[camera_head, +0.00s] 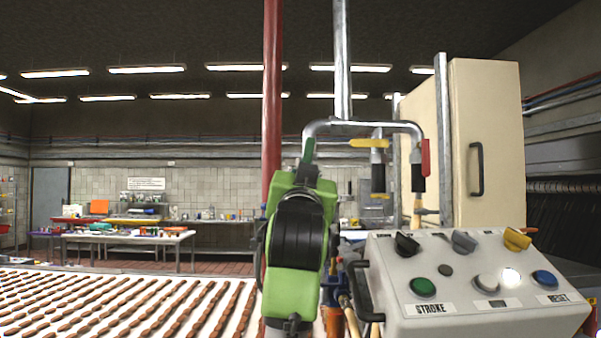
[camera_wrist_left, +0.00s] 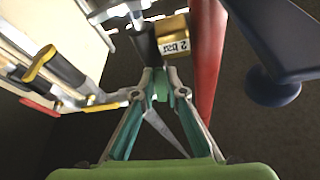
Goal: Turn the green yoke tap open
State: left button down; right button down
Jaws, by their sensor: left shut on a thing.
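The green yoke tap handle (camera_head: 308,149) shows in the head view as a narrow green lever, standing close to upright just below the left bend of the grey pipe. My green left arm hides the lower part of that tap. In the left wrist view, my left gripper (camera_wrist_left: 160,88) has its fingertips closed together on a small green piece of the tap handle (camera_wrist_left: 161,83), beside a dark pipe sleeve. My right gripper is in neither view.
A yellow lever (camera_head: 369,143) and a red lever (camera_head: 426,158) hang from the same pipework to the right. A red pipe (camera_head: 272,100) rises close to the left. A button console (camera_head: 465,290) stands at the lower right. A yellow gauge block (camera_wrist_left: 173,38) sits beyond the fingertips.

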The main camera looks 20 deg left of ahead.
pick_arm(q)
jog(key=shift+w+d+f+n+y, duration=0.2)
jog(key=shift+d+f+n+y, duration=0.15)
jog(key=shift+n, duration=0.35)
jog(key=shift+a, duration=0.1)
jog(key=c, duration=2)
grip_release()
jog(key=shift+r, duration=0.1)
jog(key=shift+c, duration=0.2)
jog(key=shift+s+r, duration=0.1)
notch_tip(320, 180, up, 10)
